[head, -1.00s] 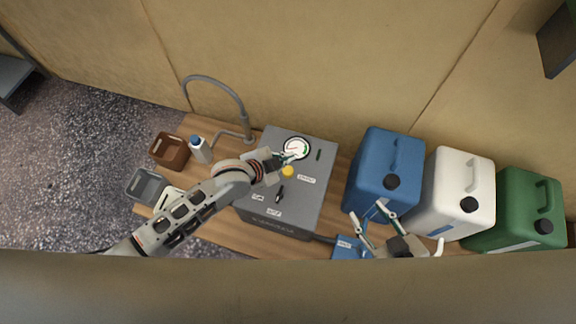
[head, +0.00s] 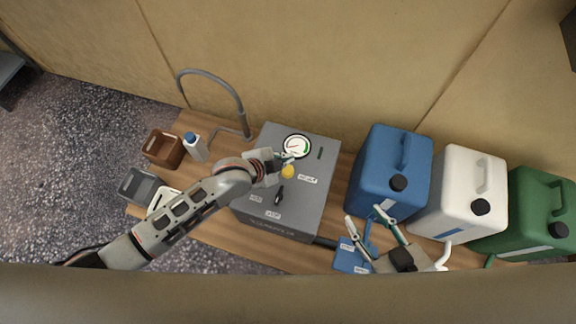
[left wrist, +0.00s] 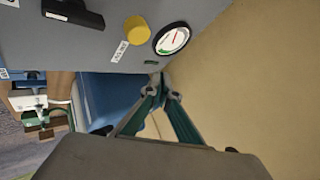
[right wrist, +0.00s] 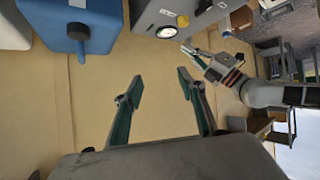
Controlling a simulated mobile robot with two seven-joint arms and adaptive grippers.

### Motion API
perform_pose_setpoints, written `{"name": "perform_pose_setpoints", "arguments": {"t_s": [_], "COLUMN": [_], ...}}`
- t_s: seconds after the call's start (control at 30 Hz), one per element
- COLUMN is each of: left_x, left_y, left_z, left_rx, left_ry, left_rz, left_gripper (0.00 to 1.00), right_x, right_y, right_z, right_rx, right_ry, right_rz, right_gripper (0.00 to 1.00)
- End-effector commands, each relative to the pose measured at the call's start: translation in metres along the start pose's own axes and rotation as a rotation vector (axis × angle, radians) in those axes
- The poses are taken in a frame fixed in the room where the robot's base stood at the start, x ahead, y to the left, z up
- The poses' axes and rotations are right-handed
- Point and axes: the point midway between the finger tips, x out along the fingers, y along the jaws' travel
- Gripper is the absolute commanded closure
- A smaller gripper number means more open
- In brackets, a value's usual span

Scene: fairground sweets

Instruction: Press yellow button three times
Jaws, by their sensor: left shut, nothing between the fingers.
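The yellow button (head: 288,172) is a round knob on top of the grey machine (head: 260,225), just below the dial gauge (head: 297,146). It also shows in the left wrist view (left wrist: 137,30). My left gripper (head: 287,158) is over the machine between the button and the gauge. In the left wrist view its fingers meet at the tips (left wrist: 165,86), shut and empty, apart from the button in the picture. My right gripper (head: 363,217) is open and empty in front of the blue canister; its spread fingers show in the right wrist view (right wrist: 160,77).
A black switch (head: 279,195) sits below the button. Blue (head: 385,165), white (head: 455,210) and green (head: 525,215) canisters stand to the right. A bottle (head: 196,149), a brown bin (head: 163,150) and a curved tap (head: 240,110) are left of the machine.

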Motion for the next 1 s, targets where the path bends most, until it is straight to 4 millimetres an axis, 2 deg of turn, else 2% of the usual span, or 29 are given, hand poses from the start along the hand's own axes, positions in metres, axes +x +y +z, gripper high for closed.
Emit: {"name": "perform_pose_setpoints", "arguments": {"t_s": [0.03,0.2,0.5,1.0], "left_x": [0.011,0.026,0.039,0.04], "left_y": [0.018,0.029,0.03,0.029], "left_z": [0.009,0.021,0.029,0.029], "left_rx": [-0.01,-0.01,-0.003,0.0], "left_ry": [-0.003,-0.003,0.0,0.0], "left_rz": [0.017,0.016,0.004,0.0], "left_gripper": [1.0,1.0,1.0,1.0], "right_x": [0.004,0.008,0.009,0.009], "right_y": [-0.006,-0.016,-0.02,-0.02], "right_z": [-0.001,-0.013,-0.027,-0.029], "right_rx": [0.024,0.072,0.1,0.102], "right_ry": [0.01,0.046,0.08,0.085], "right_rz": [-0.009,-0.025,-0.032,-0.032], "right_gripper": [0.6,0.6,0.6,0.6]}}
